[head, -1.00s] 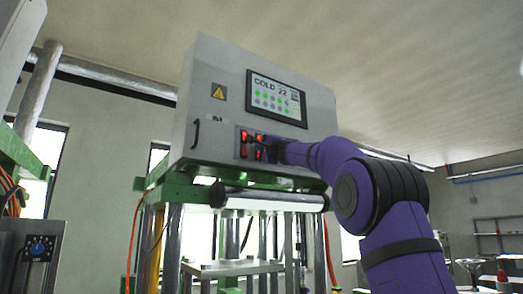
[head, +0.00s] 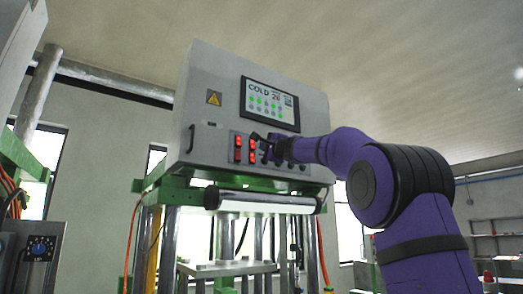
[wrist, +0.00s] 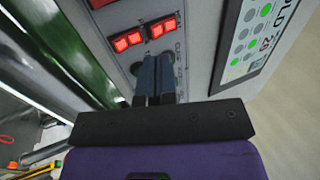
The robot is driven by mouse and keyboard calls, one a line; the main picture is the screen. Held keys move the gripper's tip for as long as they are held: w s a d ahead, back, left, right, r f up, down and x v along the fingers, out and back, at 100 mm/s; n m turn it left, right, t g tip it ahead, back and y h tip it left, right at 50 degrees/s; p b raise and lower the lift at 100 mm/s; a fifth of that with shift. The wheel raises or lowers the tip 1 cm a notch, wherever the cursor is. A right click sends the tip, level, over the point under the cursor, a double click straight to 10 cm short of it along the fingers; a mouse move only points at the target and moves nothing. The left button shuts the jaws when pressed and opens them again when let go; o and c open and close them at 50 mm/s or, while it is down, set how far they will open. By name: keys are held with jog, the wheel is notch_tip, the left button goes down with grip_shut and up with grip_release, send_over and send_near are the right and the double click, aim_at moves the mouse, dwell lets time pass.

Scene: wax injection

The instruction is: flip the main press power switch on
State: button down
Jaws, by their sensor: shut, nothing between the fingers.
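The grey press control box (head: 215,125) carries a panel of red rocker switches. A left pair (head: 238,148) and a right pair (head: 253,151) glow red in the head view. In the wrist view two lit red switches (wrist: 127,41) show clearly, with part of another red one (wrist: 100,3) at the top edge. Which one is the main power switch I cannot read. My gripper (head: 267,143) is just right of the switches; its fingers (wrist: 155,72) are shut and empty, pointing at the panel below the lit pair in the wrist view. The fingers hide part of the panel there.
A touchscreen reading COLD (head: 270,103) sits above the switches. Dark round knobs and a black handle (head: 191,139) are on the box face.

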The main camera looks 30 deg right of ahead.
jog(key=s, duration=0.6)
jog(key=shift+s+d, duration=0.15)
jog(key=shift+f, duration=0.1)
dwell(0.3)
jog(key=s+a+f+n+g+y, duration=0.2)
jog(key=s+a+f+n+g, duration=0.3)
jog(key=a+f, duration=0.5)
jog(key=s+a+f+n+g+y, duration=0.2)
jog(key=s+a+f+n+g, duration=0.4)
jog(key=f, duration=0.7)
jog(key=s+a+f+n+g+h, duration=0.1)
jog(key=s+f+n+g+h, duration=0.1)
jog(key=s+f, duration=1)
jog(key=s+f+n+g+h, duration=0.2)
jog(key=s+f+n+g, duration=0.1)
jog(key=s+f, duration=0.9)
notch_tip(320, 180, down, 5)
jog(key=shift+s+a+n+g+h, duration=0.3)
jog(key=shift+a+n+h, duration=0.1)
jog(key=shift+n, duration=0.4)
